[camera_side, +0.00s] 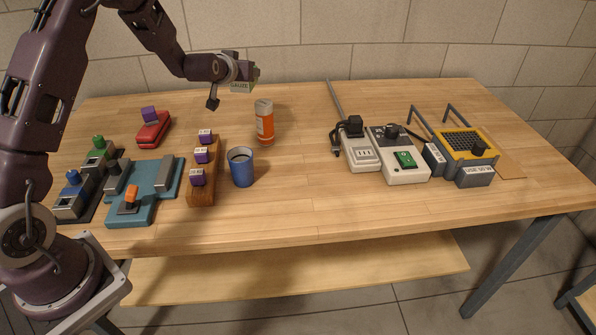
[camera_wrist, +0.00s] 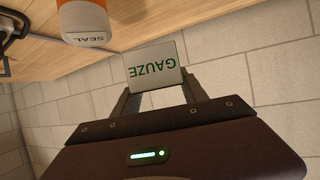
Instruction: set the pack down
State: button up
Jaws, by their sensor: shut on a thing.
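A pale pack marked GAUZE in green (camera_wrist: 155,66) is between the two fingers of my gripper (camera_wrist: 158,90) in the wrist view. My gripper is shut on it. In the side view my gripper (camera_side: 250,75) is high above the back of the table, and the pack (camera_side: 241,87) shows just below it, held clear of the wooden table (camera_side: 300,200). The back wall is behind them.
An orange bottle (camera_side: 264,125) stands near, below and right of my gripper. A blue mug (camera_side: 241,168) and a wooden block with purple pieces (camera_side: 202,185) are in front. Power boxes (camera_side: 397,158) are right. Table between bottle and boxes is clear.

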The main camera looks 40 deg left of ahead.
jog(key=s+d+m+h, duration=0.1)
jog(key=s+d, duration=0.2)
jog(key=d, duration=0.8)
jog(key=s+d, duration=0.2)
jog(key=d, duration=1)
jog(key=shift+t, duration=0.3)
jog(key=f, duration=1.5)
jog(key=shift+w+a+f, duration=0.1)
jog(key=shift+a, duration=0.1)
jog(key=shift+f, duration=0.1)
jog(key=o, duration=1.4)
jog(key=shift+c, duration=0.2)
